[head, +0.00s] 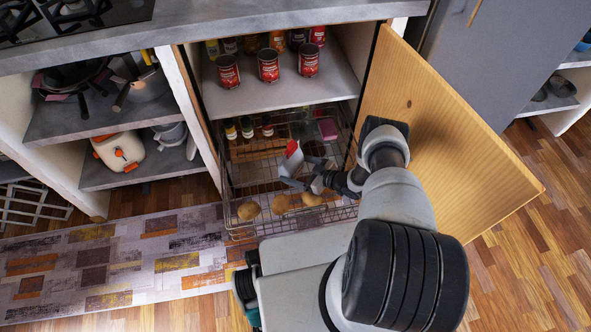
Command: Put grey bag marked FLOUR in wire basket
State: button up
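The wire basket (237,207) is a pull-out rack low in the open cabinet. A small grey-and-white packet with a red part (291,160) is inside the basket's outline, tilted, at my gripper's tips. It may be the grey flour bag, but its marking is too small to read. My gripper (303,173) reaches in from the right, over the basket. Its two fingers look spread apart, one nearer and one farther. I cannot tell whether they touch the packet or hold it, or whether the packet rests on the basket floor.
Several potatoes (281,203) lie at the basket's front; small bottles (248,127) and a pink item (327,129) are toward its back. Red cans (268,66) stand on the shelf above. The open wooden door (450,150) is close to my arm's right. A patterned rug (120,260) lies left.

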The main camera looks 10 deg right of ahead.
jog(key=o, duration=1.5)
jog(key=shift+f, duration=0.15)
jog(key=p+v, duration=0.2)
jog(key=v, duration=0.5)
jog(key=shift+s+d+r, duration=0.15)
jog(key=shift+s+r, duration=0.05)
jog(key=shift+r, duration=0.1)
